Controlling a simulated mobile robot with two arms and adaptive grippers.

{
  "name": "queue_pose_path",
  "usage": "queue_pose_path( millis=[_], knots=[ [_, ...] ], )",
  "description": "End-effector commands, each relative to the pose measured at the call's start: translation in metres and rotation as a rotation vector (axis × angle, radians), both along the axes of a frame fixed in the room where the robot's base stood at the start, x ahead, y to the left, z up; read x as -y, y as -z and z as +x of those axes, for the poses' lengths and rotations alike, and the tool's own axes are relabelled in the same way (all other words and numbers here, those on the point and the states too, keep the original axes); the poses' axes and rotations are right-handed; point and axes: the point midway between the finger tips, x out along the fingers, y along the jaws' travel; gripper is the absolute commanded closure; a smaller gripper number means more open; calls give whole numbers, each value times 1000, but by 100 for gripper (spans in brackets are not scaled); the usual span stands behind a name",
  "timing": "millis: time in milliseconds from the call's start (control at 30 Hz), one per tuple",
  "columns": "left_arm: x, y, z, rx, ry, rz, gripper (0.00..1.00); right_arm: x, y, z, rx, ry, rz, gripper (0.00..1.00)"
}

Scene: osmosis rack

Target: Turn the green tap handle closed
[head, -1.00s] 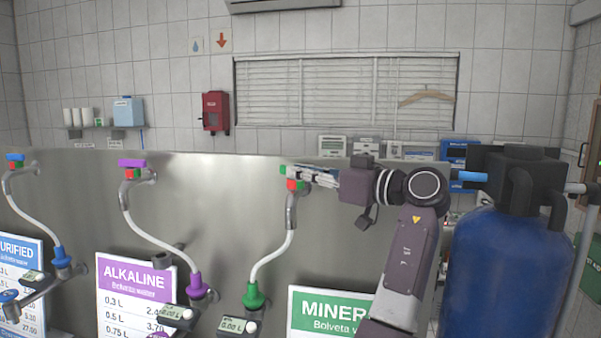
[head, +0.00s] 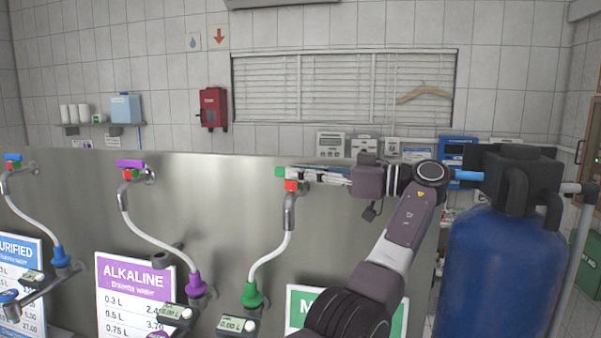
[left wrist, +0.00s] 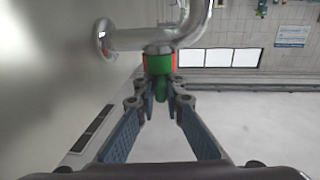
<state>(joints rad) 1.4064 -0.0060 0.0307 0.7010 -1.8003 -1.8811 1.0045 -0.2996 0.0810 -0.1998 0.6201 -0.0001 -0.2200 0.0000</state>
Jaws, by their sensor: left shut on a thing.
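The green tap handle (head: 281,171) sits on top of the third tap from the left, above a red collar (head: 291,185). Its green end sticks out to the left of my fingers. My left gripper (head: 298,173) reaches in from the right and is shut on the handle. In the left wrist view the handle (left wrist: 160,88) is between my fingertips (left wrist: 161,93), under the metal tap pipe (left wrist: 140,40). My fingers hide part of the handle in the head view. My right gripper is not in view.
A purple-handled tap (head: 130,164) and a blue-handled tap (head: 13,158) stand to the left along the steel panel (head: 215,220). White hoses hang from the taps. A large blue tank (head: 502,265) stands close to the right of my arm.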

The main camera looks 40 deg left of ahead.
Motion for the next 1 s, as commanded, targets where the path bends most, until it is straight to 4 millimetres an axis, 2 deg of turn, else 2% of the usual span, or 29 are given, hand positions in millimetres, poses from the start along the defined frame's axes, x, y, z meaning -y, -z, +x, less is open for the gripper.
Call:
queue_pose_path(
  millis=[467, 500, 633, 867, 1000],
  knots=[
    [0, 2, 0, 1, -6, -4, 100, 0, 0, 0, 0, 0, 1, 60],
    [0, 2, 0, 1, -6, -4, 86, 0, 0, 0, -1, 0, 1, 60],
    [0, 1, 0, 0, -6, -3, 73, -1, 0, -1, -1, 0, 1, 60],
    [0, 1, 0, 0, -5, -2, 73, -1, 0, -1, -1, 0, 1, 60],
    [0, -6, 0, 2, -5, -1, 73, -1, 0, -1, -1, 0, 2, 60]
  ],
)
